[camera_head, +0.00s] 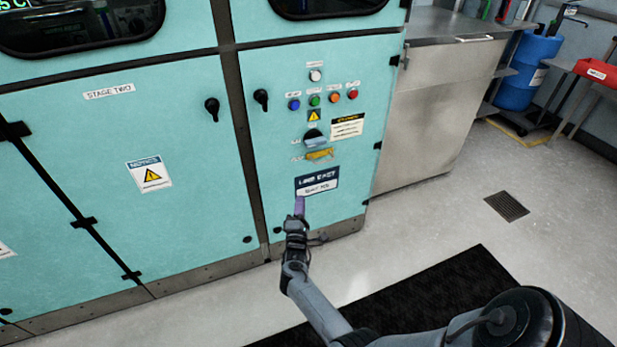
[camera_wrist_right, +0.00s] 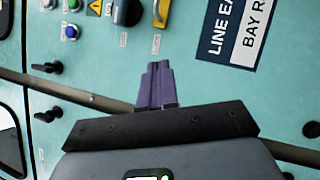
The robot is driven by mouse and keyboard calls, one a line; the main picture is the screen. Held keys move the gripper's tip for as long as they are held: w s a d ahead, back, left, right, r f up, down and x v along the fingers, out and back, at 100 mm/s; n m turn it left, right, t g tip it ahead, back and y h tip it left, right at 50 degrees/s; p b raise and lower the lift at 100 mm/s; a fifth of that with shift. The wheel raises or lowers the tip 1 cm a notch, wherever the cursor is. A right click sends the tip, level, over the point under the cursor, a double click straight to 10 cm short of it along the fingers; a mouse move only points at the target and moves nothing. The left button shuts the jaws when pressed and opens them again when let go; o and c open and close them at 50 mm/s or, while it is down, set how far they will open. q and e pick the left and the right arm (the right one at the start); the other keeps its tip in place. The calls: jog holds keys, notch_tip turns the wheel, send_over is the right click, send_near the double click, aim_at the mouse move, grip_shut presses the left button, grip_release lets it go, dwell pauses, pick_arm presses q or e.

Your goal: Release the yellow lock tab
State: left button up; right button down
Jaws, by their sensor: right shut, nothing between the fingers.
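My right gripper (camera_head: 299,202) is below the tab, in front of the lower edge of the dark blue and white bay sign (camera_head: 316,182). Its purple fingers (camera_wrist_right: 158,66) are together and empty, apart from the tab in the head view. My left gripper is out of view.
Several coloured push buttons (camera_head: 315,100) and a warning label (camera_head: 347,126) are above and beside the switch. Black door handles (camera_head: 261,98) stick out to the left. A black mat (camera_head: 420,290) lies on the floor. A blue drum (camera_head: 528,72) stands far right.

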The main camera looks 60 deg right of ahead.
pick_arm(q)
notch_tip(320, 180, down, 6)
jog(key=b, duration=0.6)
pick_arm(e)
jog(key=s+d+x, duration=0.1)
jog(key=s+x, duration=0.1)
jog(key=x, duration=1)
jog(key=shift+d+r, duration=0.35)
jog(key=shift+r, duration=0.15)
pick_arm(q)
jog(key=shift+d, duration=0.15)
